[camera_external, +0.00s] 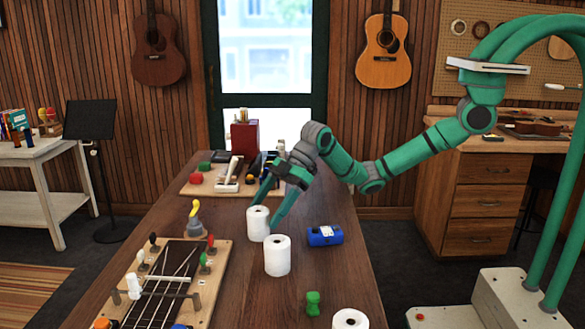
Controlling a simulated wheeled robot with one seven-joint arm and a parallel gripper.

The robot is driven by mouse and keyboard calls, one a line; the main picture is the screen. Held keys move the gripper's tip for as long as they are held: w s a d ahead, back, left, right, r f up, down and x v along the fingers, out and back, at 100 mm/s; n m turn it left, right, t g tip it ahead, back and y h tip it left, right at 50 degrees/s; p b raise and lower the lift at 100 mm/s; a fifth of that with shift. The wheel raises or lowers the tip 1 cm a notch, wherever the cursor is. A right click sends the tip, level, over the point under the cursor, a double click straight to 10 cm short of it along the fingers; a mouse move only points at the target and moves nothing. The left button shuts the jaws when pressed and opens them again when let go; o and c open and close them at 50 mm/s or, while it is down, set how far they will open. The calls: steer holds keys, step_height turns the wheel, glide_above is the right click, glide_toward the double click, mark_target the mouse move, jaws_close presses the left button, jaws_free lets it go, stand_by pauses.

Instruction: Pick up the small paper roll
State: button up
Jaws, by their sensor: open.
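Three white paper rolls stand upright on the wooden table. One roll (257,227) is under my gripper, a second roll (277,258) stands just in front of it, and a third roll (350,320) is at the front edge of the picture, partly cut off. The rear roll looks slightly narrower than the second, but distance makes their sizes hard to compare. My gripper (264,212) is open and points down over the rear roll, with one finger at its top and the other along its right side. I cannot tell whether either finger touches it.
A blue object (324,236) lies right of the rolls, and a green piece (313,303) stands nearer the front. A wooden board (160,285) with strings and several coloured knobs fills the table's left. Another board with tools and a red box (245,138) are behind.

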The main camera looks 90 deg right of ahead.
mark_target(250, 234)
steer(key=shift+x, duration=1.9)
steer(key=shift+r, duration=0.1)
steer(key=c, duration=1.2)
steer(key=shift+c, duration=0.3)
steer(key=shift+r, duration=0.1)
